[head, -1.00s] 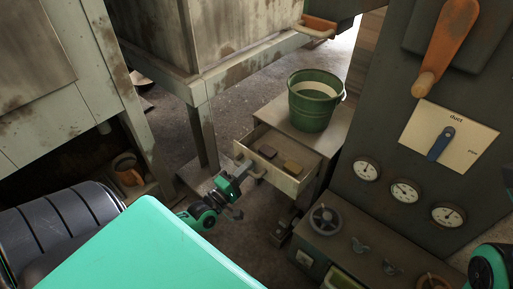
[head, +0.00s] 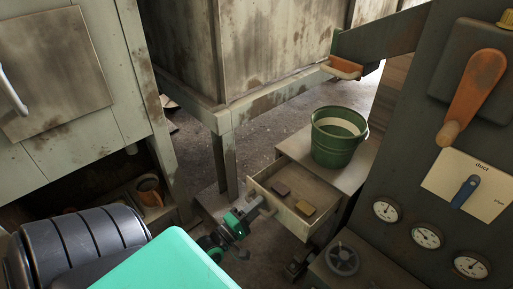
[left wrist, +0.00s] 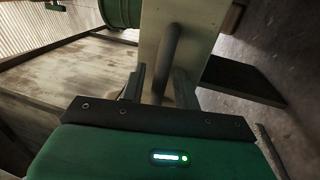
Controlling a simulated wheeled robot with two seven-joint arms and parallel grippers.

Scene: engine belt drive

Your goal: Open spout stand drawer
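The spout stand (head: 352,176) is a small worn table with a green bucket on top. In the left wrist view the dark bar handle (left wrist: 169,52) on the pale drawer front (left wrist: 198,35) runs between the two fingers (left wrist: 159,80). The fingers are apart, with a visible gap beside the bar. My right gripper is not in view.
The green bucket (head: 339,138) stands on the stand close behind the drawer. A dark panel with gauges (head: 427,237) and an orange lever (head: 472,95) rises at the right. A handwheel (head: 342,259) is below it. Grey cabinets stand left and behind.

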